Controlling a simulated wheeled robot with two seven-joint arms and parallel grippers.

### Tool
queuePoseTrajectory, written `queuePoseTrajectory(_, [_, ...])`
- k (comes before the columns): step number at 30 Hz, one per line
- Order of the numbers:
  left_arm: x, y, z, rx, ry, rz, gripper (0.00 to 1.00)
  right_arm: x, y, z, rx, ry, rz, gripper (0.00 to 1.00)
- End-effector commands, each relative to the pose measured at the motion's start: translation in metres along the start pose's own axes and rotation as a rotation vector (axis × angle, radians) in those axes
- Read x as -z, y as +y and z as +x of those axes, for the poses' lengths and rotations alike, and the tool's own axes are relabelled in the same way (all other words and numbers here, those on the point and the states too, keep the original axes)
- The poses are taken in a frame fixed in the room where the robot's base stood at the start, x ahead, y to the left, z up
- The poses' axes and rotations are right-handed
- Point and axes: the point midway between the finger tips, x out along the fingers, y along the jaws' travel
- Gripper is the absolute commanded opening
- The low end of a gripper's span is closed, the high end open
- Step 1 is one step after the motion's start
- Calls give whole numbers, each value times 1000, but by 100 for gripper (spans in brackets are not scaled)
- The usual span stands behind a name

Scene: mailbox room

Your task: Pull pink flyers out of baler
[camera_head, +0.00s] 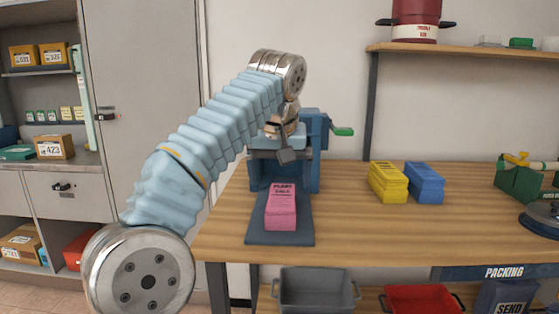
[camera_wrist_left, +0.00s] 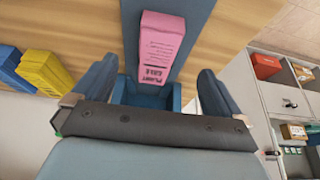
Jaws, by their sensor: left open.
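A pink bundle of flyers (camera_head: 281,208) with dark lettering lies on the blue board (camera_head: 263,237) at the front of the blue baler (camera_head: 313,138). Its far end is at the baler's opening. The bundle also shows in the left wrist view (camera_wrist_left: 160,46), beyond and between the fingers. My left gripper (camera_head: 289,153) is open and empty over the baler, above and behind the bundle, and apart from it. Its arm and wrist hide part of the baler. In the left wrist view the fingers (camera_wrist_left: 158,72) stand wide apart. My right gripper is not seen.
A yellow stack (camera_head: 388,182) and a blue stack (camera_head: 425,183) stand right of the baler on the wooden table (camera_head: 350,225). A green dispenser (camera_head: 518,180) is at the far right. A green-handled lever (camera_head: 342,131) sticks out from the baler. The table right of the board is clear.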

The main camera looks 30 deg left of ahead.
Motion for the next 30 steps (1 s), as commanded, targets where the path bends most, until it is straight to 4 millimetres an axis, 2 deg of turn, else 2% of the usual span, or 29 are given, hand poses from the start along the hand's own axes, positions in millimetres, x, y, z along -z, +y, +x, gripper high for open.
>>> queuePoseTrajectory(3, [0, 1, -19, -1, 1, 1, 100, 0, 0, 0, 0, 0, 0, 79])
queuePoseTrajectory(9, [0, 0, -34, 0, -1, 1, 100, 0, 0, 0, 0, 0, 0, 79])
queuePoseTrajectory(30, [0, 0, -36, 0, -1, 0, 100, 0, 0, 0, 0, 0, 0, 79])
